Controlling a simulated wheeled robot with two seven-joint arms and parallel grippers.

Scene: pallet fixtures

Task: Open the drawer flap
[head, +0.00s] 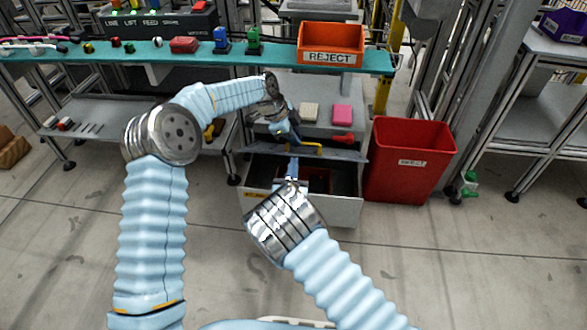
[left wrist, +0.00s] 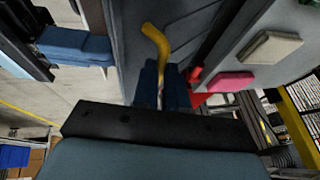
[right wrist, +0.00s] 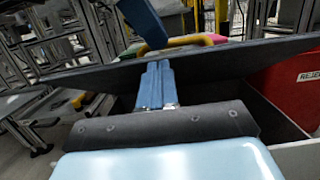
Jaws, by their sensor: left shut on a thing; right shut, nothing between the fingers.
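The grey drawer flap (head: 345,155) lies tilted above a drawer (head: 335,208) with a dark interior. A yellow handle (head: 308,149) is on the flap; it also shows in the left wrist view (left wrist: 155,40). My left gripper (head: 290,138) is shut on the handle, its blue fingers (left wrist: 161,85) on either side of it. My right gripper (head: 292,168) is shut and empty in front of the flap, over the drawer opening. In the right wrist view, its closed fingers (right wrist: 158,82) reach the flap's dark edge (right wrist: 220,65); whether they touch it is unclear.
A red bin (head: 410,165) stands right of the drawer. An orange reject tray (head: 331,43) sits on the teal shelf (head: 200,62) above. Floor in front is clear.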

